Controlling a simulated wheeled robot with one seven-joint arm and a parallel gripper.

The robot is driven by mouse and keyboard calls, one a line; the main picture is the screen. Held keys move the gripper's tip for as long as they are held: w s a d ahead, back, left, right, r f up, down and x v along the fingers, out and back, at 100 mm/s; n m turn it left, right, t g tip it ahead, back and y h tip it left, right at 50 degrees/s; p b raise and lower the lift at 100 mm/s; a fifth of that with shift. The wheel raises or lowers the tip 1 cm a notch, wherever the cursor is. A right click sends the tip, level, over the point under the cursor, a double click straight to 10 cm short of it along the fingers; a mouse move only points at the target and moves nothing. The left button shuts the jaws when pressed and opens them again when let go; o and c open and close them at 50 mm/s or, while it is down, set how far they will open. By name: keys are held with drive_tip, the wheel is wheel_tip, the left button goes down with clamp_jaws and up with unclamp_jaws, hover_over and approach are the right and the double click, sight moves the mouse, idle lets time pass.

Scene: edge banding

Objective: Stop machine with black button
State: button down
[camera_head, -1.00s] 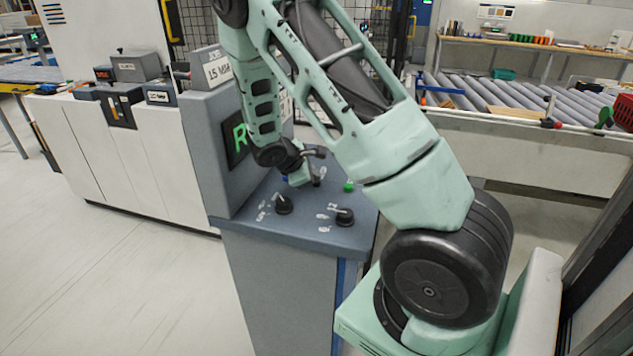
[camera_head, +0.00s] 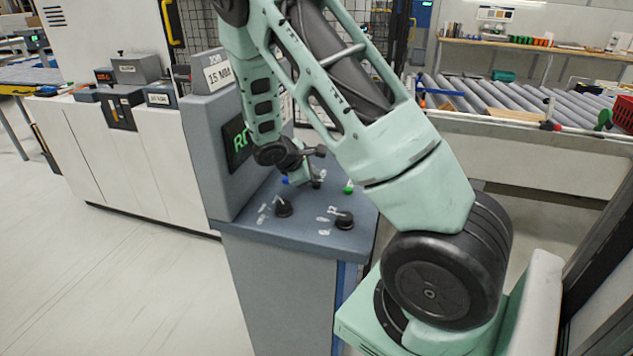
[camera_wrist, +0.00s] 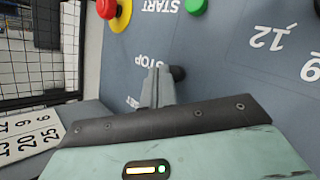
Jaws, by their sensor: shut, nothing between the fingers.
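In the wrist view, a black button (camera_wrist: 178,73) stands out of the grey-blue panel beside the printed word STOP. My gripper (camera_wrist: 160,76) is shut and empty, with its fingertips close to the button's left side and partly over it. I cannot tell whether they touch. In the head view, my gripper (camera_head: 312,181) is low over the console top (camera_head: 315,240), and the black button cannot be made out clearly there. The console screen (camera_head: 238,142) shows green letters starting with "RU", the rest hidden by my arm.
A green button (camera_wrist: 195,5) marked START and a red mushroom button (camera_wrist: 107,9) on yellow are near the gripper. Two black knobs (camera_head: 284,207) (camera_head: 344,220) sit at the console's front. A roller conveyor (camera_head: 500,97) lies behind. Floor at left is clear.

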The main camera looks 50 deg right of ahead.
sight(313, 185)
drive_tip(key=shift+r, duration=0.2)
drive_tip(key=shift+r+p, duration=1.75)
drive_tip(key=shift+r, duration=0.75)
